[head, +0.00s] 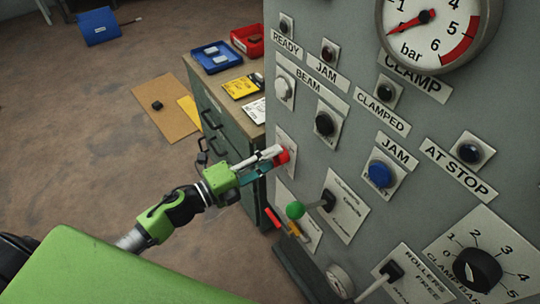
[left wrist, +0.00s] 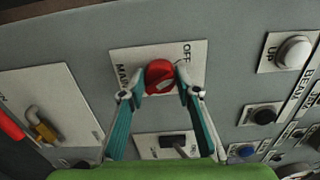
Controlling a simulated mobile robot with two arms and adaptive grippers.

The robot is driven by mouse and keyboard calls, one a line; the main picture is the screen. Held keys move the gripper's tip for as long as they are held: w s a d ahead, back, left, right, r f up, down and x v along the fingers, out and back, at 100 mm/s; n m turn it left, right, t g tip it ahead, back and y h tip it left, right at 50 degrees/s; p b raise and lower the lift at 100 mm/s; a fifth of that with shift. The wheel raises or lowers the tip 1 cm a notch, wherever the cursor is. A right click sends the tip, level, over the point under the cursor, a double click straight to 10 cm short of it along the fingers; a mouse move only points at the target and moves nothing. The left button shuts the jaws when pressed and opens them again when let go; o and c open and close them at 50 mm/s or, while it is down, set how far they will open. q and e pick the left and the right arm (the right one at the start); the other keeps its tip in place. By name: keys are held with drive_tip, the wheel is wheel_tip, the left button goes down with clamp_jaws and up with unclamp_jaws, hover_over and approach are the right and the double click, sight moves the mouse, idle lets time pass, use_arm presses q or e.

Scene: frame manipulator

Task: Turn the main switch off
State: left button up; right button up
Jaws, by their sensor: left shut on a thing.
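The main switch is a red rotary knob (head: 282,157) on a pale plate at the left edge of the grey panel. In the left wrist view the red knob (left wrist: 160,76) sits on a plate (left wrist: 132,60) marked "MAIN" and "OFF". My left gripper (head: 277,158) reaches in from the left and is shut on the knob, one teal finger on each side. It also shows in the left wrist view (left wrist: 160,84). The fingers hide part of the knob and its plate in the head view. My right gripper is not in view.
A padlock (left wrist: 44,132) and red handle hang on a neighbouring plate. Buttons, including a blue one (head: 381,174), and a pressure gauge (head: 432,28) are further right. A drawer cabinet (head: 222,118) stands behind my left arm.

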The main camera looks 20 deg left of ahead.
use_arm(q)
drive_tip(key=shift+r+n, duration=0.1)
drive_tip(key=shift+n, duration=0.2)
drive_tip(key=o, duration=1.1)
drive_tip(key=shift+w+d, duration=0.1)
drive_tip(key=v, duration=1.2)
